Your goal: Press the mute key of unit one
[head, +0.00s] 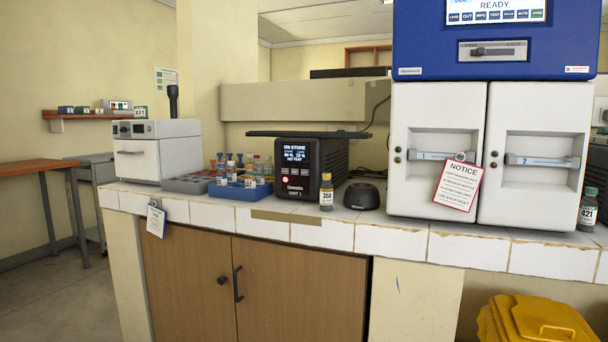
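A blue control housing (430,35) sits on top of two white cabinet doors at the right. Its screen, cut by the top edge, reads "READY" above a row of small dark keys. One key near the right end of the row seems to read "MUTE" (523,15). A black device (322,160) with a lit display and a red round light stands mid-counter. The blue housing's small labels are illegible. My gripper is not in view.
The tiled counter (402,236) carries a white box device (157,150), a blue tube rack (239,192), a vial (326,192) and a black puck (362,197). A notice (459,185) hangs on the left door (430,112). A yellow bin (540,320) stands below right.

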